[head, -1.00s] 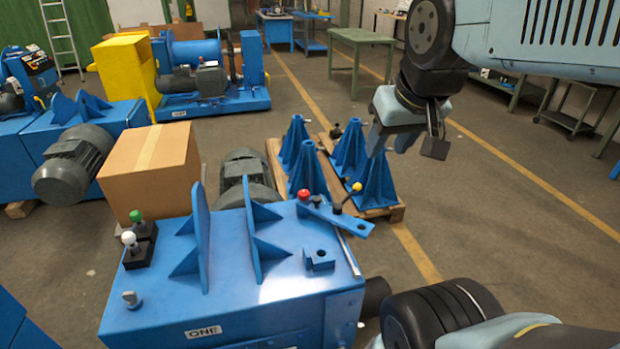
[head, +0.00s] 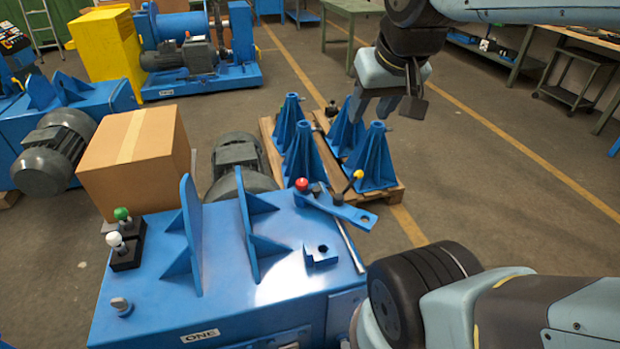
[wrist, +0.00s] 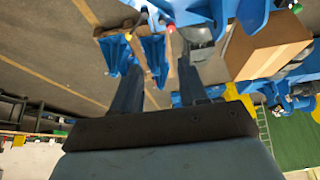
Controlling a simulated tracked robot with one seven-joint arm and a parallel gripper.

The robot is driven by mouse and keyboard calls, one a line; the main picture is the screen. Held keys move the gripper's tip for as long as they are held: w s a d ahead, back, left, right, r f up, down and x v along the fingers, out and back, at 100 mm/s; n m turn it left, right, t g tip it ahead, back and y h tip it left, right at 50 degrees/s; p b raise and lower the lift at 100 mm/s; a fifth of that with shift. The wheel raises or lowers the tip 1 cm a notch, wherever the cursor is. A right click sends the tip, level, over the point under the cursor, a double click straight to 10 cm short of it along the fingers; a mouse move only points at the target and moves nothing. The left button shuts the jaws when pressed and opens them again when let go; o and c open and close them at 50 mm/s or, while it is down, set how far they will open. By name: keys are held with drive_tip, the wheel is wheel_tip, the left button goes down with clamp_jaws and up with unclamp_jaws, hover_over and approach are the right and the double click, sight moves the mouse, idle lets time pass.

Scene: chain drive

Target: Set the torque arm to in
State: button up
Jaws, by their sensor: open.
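The torque arm looks to be the flat blue bar with holes (head: 335,208) on the far right corner of the blue gear housing (head: 150,315) labelled ONE. A red knob (head: 302,185) stands at the bar's left end. A lever with a yellow knob (head: 357,175) rises beside it. My gripper (head: 375,108) is open and empty, in the air beyond the bar, in front of the blue stands in the picture. In the wrist view the two fingers of my gripper (wrist: 158,90) are apart with nothing between them. The red knob (wrist: 171,28) shows there near the top.
Several blue cone stands (head: 372,160) sit on a wooden pallet (head: 398,192) behind the housing. A cardboard box (head: 135,165) and a grey motor (head: 238,160) are behind it to the left. White and green knobs (head: 115,240) stand on its left edge. Floor at right is open.

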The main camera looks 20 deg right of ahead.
drive_tip(key=w+f+m+g, duration=0.2)
drive_tip(key=w+f, duration=0.1)
drive_tip(key=w, duration=0.6)
drive_tip(key=m+g, duration=0.4)
drive_tip(key=m, duration=0.4)
hover_over(316, 188)
wheel_tip(316, 188, down, 26)
drive_tip(key=r, duration=0.1)
wheel_tip(316, 188, down, 14)
drive_tip(key=shift+s, duration=0.1)
drive_tip(key=shift+c, duration=0.4)
clamp_jaws()
drive_tip(key=shift+d, duration=0.2)
drive_tip(key=shift+a, duration=0.2)
